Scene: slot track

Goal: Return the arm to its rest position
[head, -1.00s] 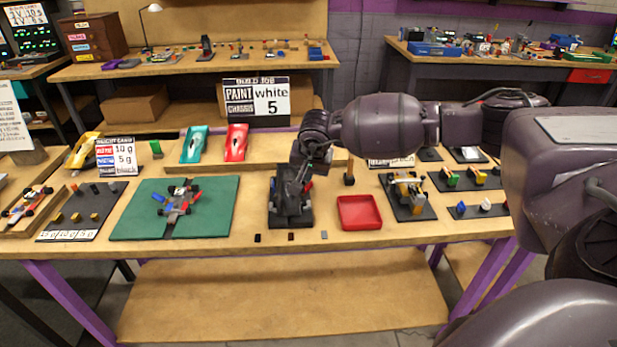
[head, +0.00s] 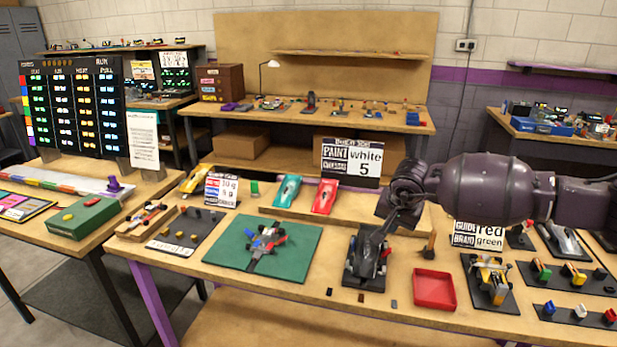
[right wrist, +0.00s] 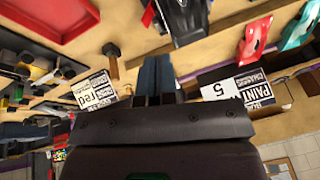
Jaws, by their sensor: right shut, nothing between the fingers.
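My right arm comes in from the right in the head view. Its gripper (head: 388,230) points down and to the left, above or just behind the black stand (head: 362,278) on the front bench. In the right wrist view the fingers (right wrist: 154,76) are together, with nothing between them. The stand also shows at the top of that view (right wrist: 188,20). The dark gripper overlaps the dark stand in the head view, so I cannot tell the exact gap. My left gripper is not in view.
A green mat (head: 228,258) with a small car lies left.

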